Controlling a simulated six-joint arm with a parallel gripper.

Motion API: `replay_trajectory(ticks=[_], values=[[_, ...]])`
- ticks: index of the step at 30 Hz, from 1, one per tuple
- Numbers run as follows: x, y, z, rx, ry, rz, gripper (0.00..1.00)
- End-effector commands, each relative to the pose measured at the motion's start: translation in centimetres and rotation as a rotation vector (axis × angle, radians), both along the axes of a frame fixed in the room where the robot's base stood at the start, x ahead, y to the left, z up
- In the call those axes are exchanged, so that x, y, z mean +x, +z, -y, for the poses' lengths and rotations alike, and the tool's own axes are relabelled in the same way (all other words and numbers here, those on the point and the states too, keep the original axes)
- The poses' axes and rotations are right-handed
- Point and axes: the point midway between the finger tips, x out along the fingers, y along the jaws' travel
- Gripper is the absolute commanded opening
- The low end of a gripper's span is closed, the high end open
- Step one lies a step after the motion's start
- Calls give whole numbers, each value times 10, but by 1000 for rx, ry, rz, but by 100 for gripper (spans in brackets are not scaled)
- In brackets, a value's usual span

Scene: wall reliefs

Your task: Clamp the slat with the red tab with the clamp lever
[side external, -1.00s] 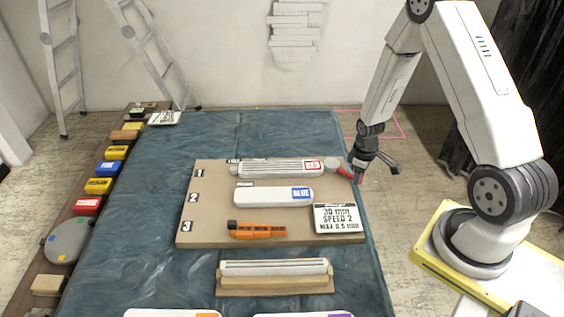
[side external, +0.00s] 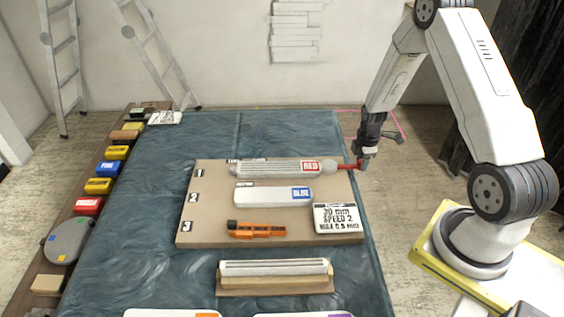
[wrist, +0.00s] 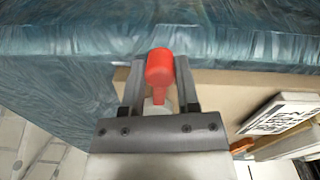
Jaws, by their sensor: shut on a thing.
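The slat with the red tab (side external: 280,168) lies in row 1 at the back of the brown board (side external: 212,228); its tab reads RED. The red clamp lever (side external: 348,166) extends to the right from the slat's right end, past the board's edge. My gripper (side external: 365,160) is at the lever's outer end and is shut on it. In the wrist view the lever's rounded red end (wrist: 159,68) sits between my two fingers (wrist: 158,95). The lever's base is hidden in the wrist view.
A slat with a blue tab (side external: 270,197) and an orange tool (side external: 257,230) lie on the board's lower rows. A white sign (side external: 337,217) stands at its right. A wooden holder (side external: 275,285) is in front. Colored blocks (side external: 100,186) line the left shelf.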

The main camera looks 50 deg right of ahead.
Motion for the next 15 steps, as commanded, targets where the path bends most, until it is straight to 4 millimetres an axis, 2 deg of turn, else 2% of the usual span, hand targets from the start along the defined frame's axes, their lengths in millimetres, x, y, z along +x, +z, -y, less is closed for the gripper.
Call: replay_trajectory(ticks=[7,15], values=[[7,1,5,-3,84,5,0],[9,1,6,-2,101,4,0]])
